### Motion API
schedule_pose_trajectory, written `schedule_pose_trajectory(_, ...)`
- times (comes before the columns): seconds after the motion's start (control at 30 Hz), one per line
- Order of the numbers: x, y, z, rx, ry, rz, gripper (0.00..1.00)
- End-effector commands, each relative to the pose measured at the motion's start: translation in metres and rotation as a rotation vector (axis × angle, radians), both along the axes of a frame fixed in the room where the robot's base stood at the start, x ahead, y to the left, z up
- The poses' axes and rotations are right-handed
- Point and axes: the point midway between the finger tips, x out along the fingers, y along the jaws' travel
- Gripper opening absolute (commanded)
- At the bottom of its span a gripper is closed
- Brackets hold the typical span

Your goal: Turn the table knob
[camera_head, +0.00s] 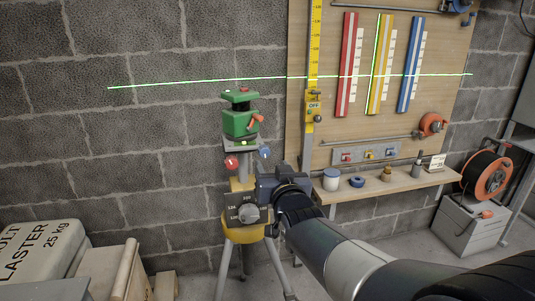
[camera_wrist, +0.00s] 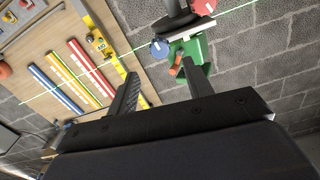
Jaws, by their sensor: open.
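A green laser level (camera_head: 240,123) with an orange knob (camera_head: 256,121) stands on a yellow tripod (camera_head: 245,234). Below it are a red knob (camera_head: 231,162) and a blue knob (camera_head: 265,153). None is clearly labelled as the table knob. My gripper (camera_head: 264,186) is in front of the head's right side, just above the grey knob. In the wrist view my gripper (camera_wrist: 160,68) is open and empty; the blue knob (camera_wrist: 159,50) and green level (camera_wrist: 192,62) show beyond its fingers.
An orange reel (camera_head: 487,175) is beyond. Bags and boards (camera_head: 115,275) lie at lower left. A green laser line crosses the wall.

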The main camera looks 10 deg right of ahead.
Motion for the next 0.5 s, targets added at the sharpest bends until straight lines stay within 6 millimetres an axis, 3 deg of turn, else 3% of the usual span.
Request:
schedule_pose_trajectory(0.3, 0.054, 0.0, -0.001, 0.0, 0.002, 0.0, 0.48)
schedule_pose_trajectory(0.5, 0.075, 0.0, 0.0, 0.0, 0.001, 0.0, 0.48)
